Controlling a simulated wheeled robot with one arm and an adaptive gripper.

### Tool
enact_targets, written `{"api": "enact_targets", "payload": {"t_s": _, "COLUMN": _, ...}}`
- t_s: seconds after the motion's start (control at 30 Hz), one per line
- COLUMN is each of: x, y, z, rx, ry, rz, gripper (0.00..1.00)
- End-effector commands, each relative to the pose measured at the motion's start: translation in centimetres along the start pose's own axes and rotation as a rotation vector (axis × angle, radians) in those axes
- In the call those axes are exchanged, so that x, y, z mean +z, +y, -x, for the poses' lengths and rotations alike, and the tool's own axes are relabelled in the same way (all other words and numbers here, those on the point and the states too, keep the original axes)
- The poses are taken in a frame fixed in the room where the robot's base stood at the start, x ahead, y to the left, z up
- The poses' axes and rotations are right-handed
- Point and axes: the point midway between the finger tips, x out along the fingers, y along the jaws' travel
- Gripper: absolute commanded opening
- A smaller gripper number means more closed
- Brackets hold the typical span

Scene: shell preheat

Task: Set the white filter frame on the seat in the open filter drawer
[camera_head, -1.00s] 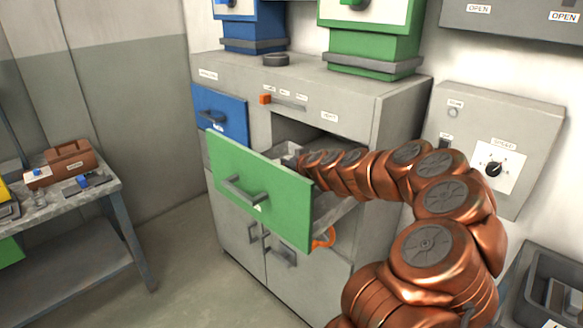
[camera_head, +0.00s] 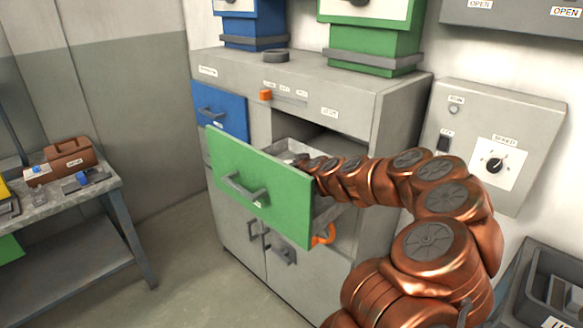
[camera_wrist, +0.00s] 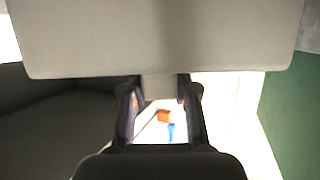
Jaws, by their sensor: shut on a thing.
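The filter drawer with its green front (camera_head: 235,178) stands pulled out of the grey cabinet. My arm reaches over the drawer's right side, and my gripper (camera_head: 301,161) is at the drawer opening, partly hidden behind the green front. In the wrist view my gripper (camera_wrist: 160,90) is shut on a small tab below a broad pale panel, which I take to be the white filter frame (camera_wrist: 160,40). The frame cannot be made out clearly in the head view. The seat inside the drawer is hidden, so I cannot tell whether the frame touches it.
A blue drawer (camera_head: 220,112) sits left of the open bay. A grey control box (camera_head: 495,145) hangs on the wall at right. A workbench (camera_head: 60,205) with a brown toolbox (camera_head: 70,160) stands at left. An orange ring-like part (camera_head: 323,236) shows below the drawer.

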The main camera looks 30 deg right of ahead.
Motion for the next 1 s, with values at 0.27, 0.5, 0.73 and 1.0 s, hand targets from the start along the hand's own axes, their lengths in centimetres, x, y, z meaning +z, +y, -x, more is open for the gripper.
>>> {"api": "enact_targets", "payload": {"t_s": 0.27, "x": 0.49, "y": 0.02, "z": -0.2, "rx": 0.001, "ry": 0.001, "rz": 0.0, "gripper": 0.0}}
{"api": "enact_targets", "payload": {"t_s": 0.5, "x": 0.45, "y": 0.01, "z": -0.19, "rx": 0.0, "ry": 0.001, "rz": -0.001, "gripper": 0.39}}
{"api": "enact_targets", "payload": {"t_s": 0.73, "x": 0.47, "y": -0.01, "z": -0.2, "rx": 0.0, "ry": 0.0, "rz": 0.0, "gripper": 0.54}}
{"api": "enact_targets", "payload": {"t_s": 1.0, "x": 0.31, "y": -0.02, "z": -0.13, "rx": 0.0, "ry": 0.0, "rz": 0.0, "gripper": 0.54}}
